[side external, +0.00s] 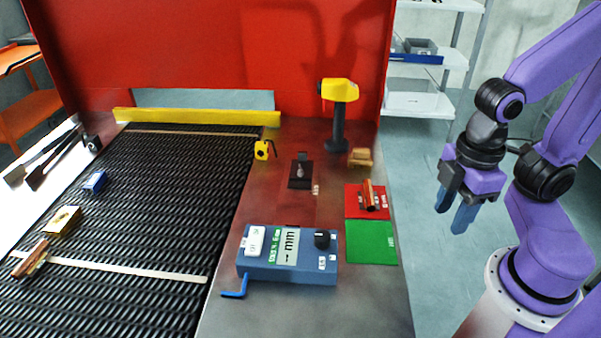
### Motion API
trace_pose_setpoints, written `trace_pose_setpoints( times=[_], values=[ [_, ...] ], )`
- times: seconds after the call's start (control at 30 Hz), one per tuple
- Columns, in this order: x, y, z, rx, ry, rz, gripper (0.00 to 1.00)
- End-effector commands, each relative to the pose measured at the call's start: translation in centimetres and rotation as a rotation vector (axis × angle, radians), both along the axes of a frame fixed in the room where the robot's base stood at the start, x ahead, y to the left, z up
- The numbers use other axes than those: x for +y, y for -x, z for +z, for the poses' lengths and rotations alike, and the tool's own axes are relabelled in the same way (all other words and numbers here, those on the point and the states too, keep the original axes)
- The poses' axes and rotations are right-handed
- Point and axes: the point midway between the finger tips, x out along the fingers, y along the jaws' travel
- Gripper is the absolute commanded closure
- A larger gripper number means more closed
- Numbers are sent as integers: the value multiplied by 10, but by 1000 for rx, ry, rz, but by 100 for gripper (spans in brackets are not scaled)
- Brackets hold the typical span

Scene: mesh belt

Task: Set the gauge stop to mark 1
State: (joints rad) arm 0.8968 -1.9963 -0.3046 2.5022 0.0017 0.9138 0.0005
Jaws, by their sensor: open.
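I cannot tell for certain which part is the gauge stop. A blue gauge box (287,272) stands on the metal side table, with an "mm" label, white keys and a black knob (322,239) on top. A blue bent handle (236,289) sticks out at its lower left. A small black plate with a grey piece (301,174) lies behind the box. Mark numbers are too small to read. My gripper (456,211) is open and empty, raised at the right, well apart from the box and beyond the table's right edge.
A red mat (355,200) holding a brown-orange piece (369,196) and a green mat (370,243) lie right of the box. A yellow-headed post (339,100) stands behind. The black mesh belt (160,200) at left carries several small parts; a yellow bar (195,117) crosses its far end.

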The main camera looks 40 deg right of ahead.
Motion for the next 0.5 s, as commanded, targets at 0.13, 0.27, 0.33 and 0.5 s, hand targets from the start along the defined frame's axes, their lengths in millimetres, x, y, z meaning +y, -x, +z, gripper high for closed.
trace_pose_setpoints(
  times=[0.13,0.27,0.33,0.5],
  values=[
    [0,0,0,0,0,0,57],
    [0,0,0,0,0,0,57],
    [0,0,0,0,0,0,57],
    [4,-5,2,0,0,-6,62]
  ],
)
